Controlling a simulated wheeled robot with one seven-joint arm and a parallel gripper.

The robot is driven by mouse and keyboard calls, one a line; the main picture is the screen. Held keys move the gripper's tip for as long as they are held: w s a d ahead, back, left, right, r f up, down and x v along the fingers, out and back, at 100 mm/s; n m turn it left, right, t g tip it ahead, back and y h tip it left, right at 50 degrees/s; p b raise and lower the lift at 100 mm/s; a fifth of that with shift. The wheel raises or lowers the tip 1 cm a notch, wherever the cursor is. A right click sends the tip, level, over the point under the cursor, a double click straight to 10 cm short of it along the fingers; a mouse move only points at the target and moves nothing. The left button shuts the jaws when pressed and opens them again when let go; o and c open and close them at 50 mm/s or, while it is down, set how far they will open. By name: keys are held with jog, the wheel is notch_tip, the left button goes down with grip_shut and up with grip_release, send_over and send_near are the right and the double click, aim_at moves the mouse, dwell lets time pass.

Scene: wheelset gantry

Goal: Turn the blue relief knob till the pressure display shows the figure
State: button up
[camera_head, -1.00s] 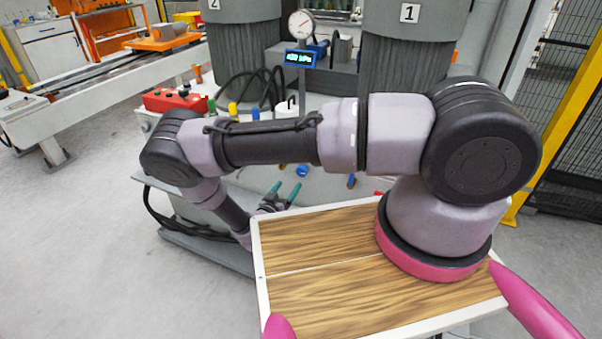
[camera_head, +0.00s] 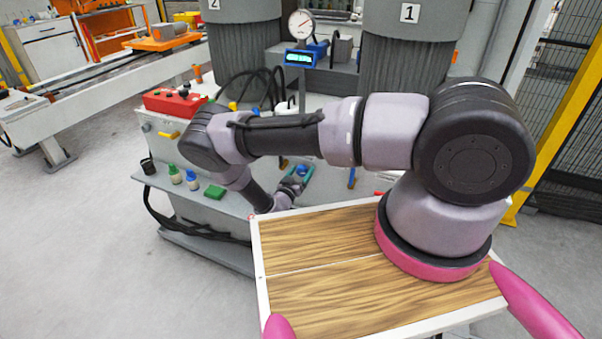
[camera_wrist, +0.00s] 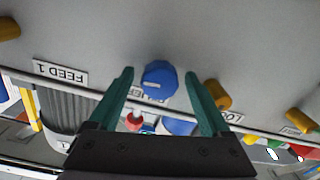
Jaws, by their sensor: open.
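The blue relief knob (camera_wrist: 160,79) is round with a white line on its face, on the grey panel in the wrist view. My gripper (camera_wrist: 159,74) is open, with one teal finger on each side of the knob and visible gaps between. In the head view the fingers surround the blue knob (camera_head: 302,169) on the panel's front. The pressure display (camera_head: 299,58) is a lit blue box below a round dial gauge (camera_head: 301,24). Its figure is too blurred to read. The knob's label is mostly hidden.
A yellow knob (camera_wrist: 217,94) is close beside the right finger in the wrist view. A "FEED 1" plate (camera_wrist: 62,73) is at left. In the head view, small bottles (camera_head: 192,179) and a green block (camera_head: 215,192) stand on the ledge. A red box (camera_head: 174,102) sits on top.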

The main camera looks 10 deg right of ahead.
grip_shut()
jog(key=n, duration=0.4)
jog(key=shift+n, duration=0.3)
grip_release()
jog(key=v, duration=1)
jog(key=shift+s+a, duration=0.25)
jog(key=shift+s, duration=0.1)
jog(key=shift+r, duration=0.1)
